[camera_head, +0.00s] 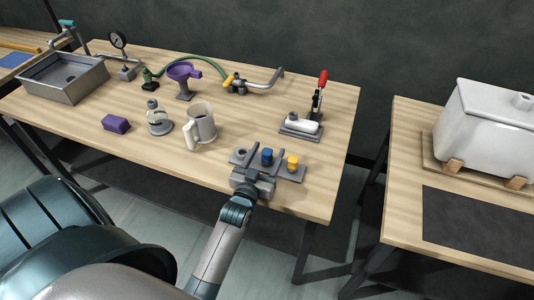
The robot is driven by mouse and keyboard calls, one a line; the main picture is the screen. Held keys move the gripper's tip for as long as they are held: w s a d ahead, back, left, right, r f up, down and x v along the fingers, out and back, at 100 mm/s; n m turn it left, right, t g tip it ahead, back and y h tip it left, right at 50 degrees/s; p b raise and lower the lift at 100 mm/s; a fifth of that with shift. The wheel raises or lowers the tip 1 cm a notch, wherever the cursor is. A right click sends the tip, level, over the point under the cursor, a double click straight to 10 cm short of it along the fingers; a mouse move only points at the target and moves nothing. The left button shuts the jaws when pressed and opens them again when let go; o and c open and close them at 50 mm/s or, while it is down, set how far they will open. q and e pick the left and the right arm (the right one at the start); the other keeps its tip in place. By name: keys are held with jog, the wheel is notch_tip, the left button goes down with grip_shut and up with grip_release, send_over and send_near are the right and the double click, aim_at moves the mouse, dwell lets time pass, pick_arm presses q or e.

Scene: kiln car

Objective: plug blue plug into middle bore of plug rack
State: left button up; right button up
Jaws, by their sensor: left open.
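The plug rack (299,175) is a flat grey plate near the front edge of the wooden table. The blue plug (267,155) stands upright at the middle of the rack. Its lower end is hidden, so I cannot tell how deep it sits in the bore. A yellow plug (293,161) stands at the rack's right end. My left gripper (268,148) reaches over the rack from the front. Its two fingers are open, one on each side of the blue plug, with gaps visible. My right gripper is not in view.
A grey mug (202,121) and a stacked grey fitting (158,120) stand left of the rack. A toggle clamp with a red handle (322,78) stands behind it. A purple block (116,124) lies further left. The table's right front corner is clear.

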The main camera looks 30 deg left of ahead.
pick_arm(q)
jog(key=shift+p+v, duration=0.95)
jog(key=shift+v, duration=1.3)
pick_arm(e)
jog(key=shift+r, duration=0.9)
pick_arm(q)
jog(key=shift+s+d+f, duration=0.1)
jog(key=shift+s+d, duration=0.05)
jog(key=shift+s, duration=0.55)
jog(key=b+v, duration=0.4)
jog(key=v, duration=1.2)
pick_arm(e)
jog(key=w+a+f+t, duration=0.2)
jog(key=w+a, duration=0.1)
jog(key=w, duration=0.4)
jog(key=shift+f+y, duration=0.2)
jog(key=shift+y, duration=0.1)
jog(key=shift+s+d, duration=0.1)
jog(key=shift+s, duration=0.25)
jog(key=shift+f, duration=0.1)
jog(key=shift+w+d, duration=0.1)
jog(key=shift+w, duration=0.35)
